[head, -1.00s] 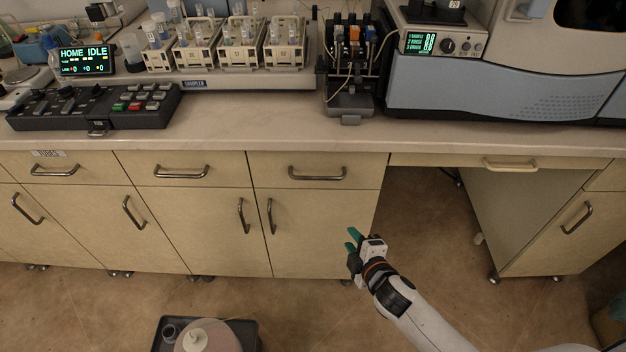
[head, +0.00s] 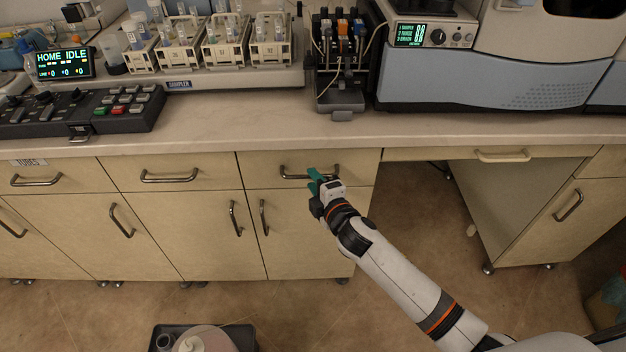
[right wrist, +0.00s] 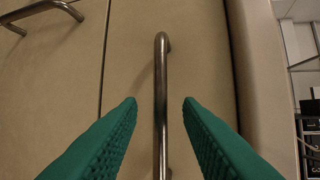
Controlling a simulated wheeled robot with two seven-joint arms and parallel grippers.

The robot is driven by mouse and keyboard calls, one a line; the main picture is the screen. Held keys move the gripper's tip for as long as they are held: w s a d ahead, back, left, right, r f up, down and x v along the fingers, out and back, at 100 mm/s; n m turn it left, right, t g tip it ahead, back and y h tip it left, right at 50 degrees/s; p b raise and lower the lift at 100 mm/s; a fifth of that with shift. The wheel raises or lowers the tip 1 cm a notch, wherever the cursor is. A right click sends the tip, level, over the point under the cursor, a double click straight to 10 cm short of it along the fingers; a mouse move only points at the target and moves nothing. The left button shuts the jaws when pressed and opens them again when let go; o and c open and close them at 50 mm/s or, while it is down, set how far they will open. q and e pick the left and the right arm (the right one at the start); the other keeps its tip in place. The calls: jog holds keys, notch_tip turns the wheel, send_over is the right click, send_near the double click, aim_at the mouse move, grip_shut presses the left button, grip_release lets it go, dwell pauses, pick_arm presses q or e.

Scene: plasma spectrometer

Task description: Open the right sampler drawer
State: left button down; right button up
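The sampler drawer (head: 260,174), third from the left under the bench, is shut, its front flush with the cabinet. Its metal bar handle (head: 292,175) runs level across the front. My right gripper (head: 314,182) is at the right part of this handle, partly hiding it. In the right wrist view, the handle (right wrist: 161,75) runs between the two green fingers of my open gripper (right wrist: 160,103), with a gap on each side. How deep the fingers reach around the bar I cannot tell. My left gripper is not in view.
The bench top (head: 210,135) juts out above the drawer. Cupboard doors with upright handles (head: 264,217) lie below. An open knee space is to the right. A dark tray (head: 250,335) stands low in front. The sampler racks (head: 225,50) stand on the bench.

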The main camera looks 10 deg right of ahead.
jog(key=shift+w+a+f, duration=0.1)
jog(key=shift+w+a, duration=0.05)
jog(key=shift+w, duration=0.5)
grip_shut()
